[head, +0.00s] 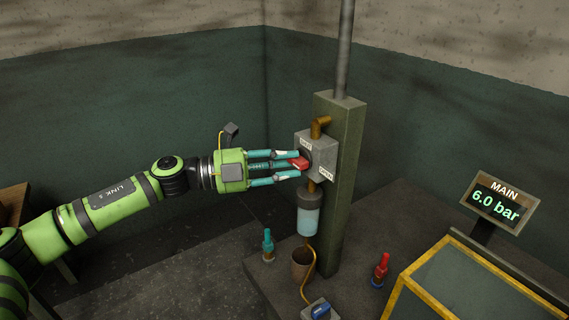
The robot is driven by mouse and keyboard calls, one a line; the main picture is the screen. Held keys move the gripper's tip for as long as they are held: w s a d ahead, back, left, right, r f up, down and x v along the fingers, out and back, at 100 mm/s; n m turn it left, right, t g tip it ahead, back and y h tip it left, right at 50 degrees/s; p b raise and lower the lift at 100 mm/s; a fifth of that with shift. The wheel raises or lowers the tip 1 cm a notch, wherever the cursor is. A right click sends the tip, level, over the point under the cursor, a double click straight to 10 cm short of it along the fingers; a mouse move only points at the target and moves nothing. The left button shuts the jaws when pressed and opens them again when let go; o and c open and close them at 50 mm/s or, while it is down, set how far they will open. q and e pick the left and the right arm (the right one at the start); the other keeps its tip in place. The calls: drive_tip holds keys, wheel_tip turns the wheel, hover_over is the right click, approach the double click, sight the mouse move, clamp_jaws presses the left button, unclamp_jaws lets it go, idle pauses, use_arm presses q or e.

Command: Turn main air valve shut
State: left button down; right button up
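The main air valve is a grey block (323,150) on a green-grey post, with a red handle (299,164) on its front and small white labels. The label at the right of the block (326,172) seems to read OPEN; the upper one is too small to read surely. My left gripper (297,165) reaches in from the left, its teal fingers spread above and below the red handle. The fingers look apart, and whether they touch the handle is unclear. The display (496,201) reads MAIN 6.0 bar. My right gripper is not in view.
Below the valve hang a clear bowl (308,219) and an orange hose running to a blue-topped fitting (320,311). A yellow-edged case (405,283) is at lower right.

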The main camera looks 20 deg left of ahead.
use_arm(q)
drive_tip(key=shift+f, duration=0.1)
drive_tip(key=n, duration=0.2)
drive_tip(key=n+t+h+b, duration=0.1)
drive_tip(key=n, duration=0.1)
drive_tip(key=shift+s+d+f, duration=0.1)
drive_tip(key=shift+d+f, duration=0.1)
drive_tip(key=n+t, duration=0.1)
drive_tip(key=n, duration=0.2)
drive_tip(key=n+t, duration=0.2)
drive_tip(key=n, duration=0.2)
drive_tip(key=n+t+p, duration=0.1)
drive_tip(key=n, duration=0.3)
drive_tip(key=shift+s+d+t, duration=0.3)
drive_tip(key=shift+t, duration=0.1)
drive_tip(key=shift+s+d+r+n+t+y+p, duration=0.1)
drive_tip(key=shift+n+t+y+p, duration=0.6)
drive_tip(key=shift+n, duration=1.1)
drive_tip(key=shift+d+n+t+y+p, duration=0.1)
drive_tip(key=shift+n+t+y+p, duration=0.6)
drive_tip(key=shift+n, duration=1.4)
drive_tip(key=c, duration=1)
unclamp_jaws()
